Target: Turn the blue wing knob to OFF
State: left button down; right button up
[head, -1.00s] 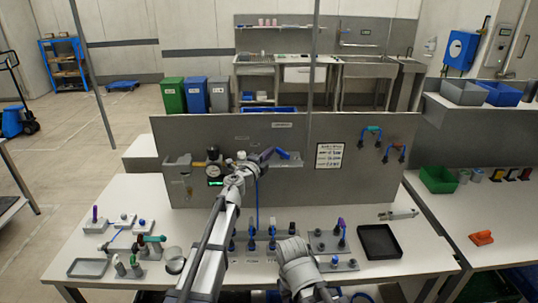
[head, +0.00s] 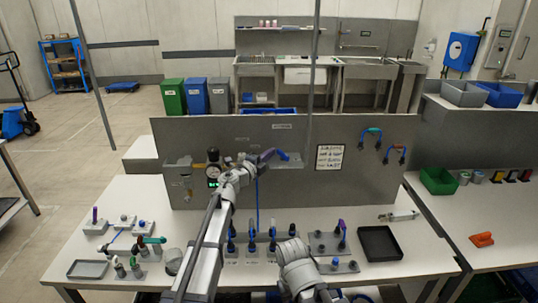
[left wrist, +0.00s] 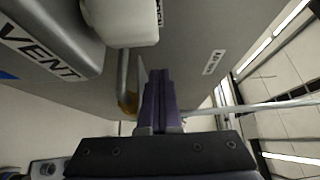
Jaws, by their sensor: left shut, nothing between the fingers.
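The blue wing knob (head: 283,156) shows as a small blue shape on the upright grey panel, just right of my left gripper's tip. My left gripper (head: 264,156) has purple fingers, is shut and empty, and points right along the panel. In the left wrist view the shut fingers (left wrist: 160,98) stand together in the middle with nothing between them. A blue patch at that view's left edge is too cropped to identify. The head view is too small to tell whether fingers and knob touch, or which way the knob points. My right gripper is out of view.
A VENT label (left wrist: 40,52), a white rounded body (left wrist: 122,22) and a grey bent rod (left wrist: 124,85) are close to the left fingers. A round gauge (head: 213,154) is left on the panel (head: 350,190). Several knobs stand on the bench below. A black tray (head: 380,243) lies right.

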pick_arm(q)
jog(key=shift+d+m+h, duration=0.3)
jog(key=shift+d+h, duration=0.1)
dwell(0.6)
jog(key=shift+w, duration=0.55)
dwell(1.9)
jog(key=shift+a, duration=0.1)
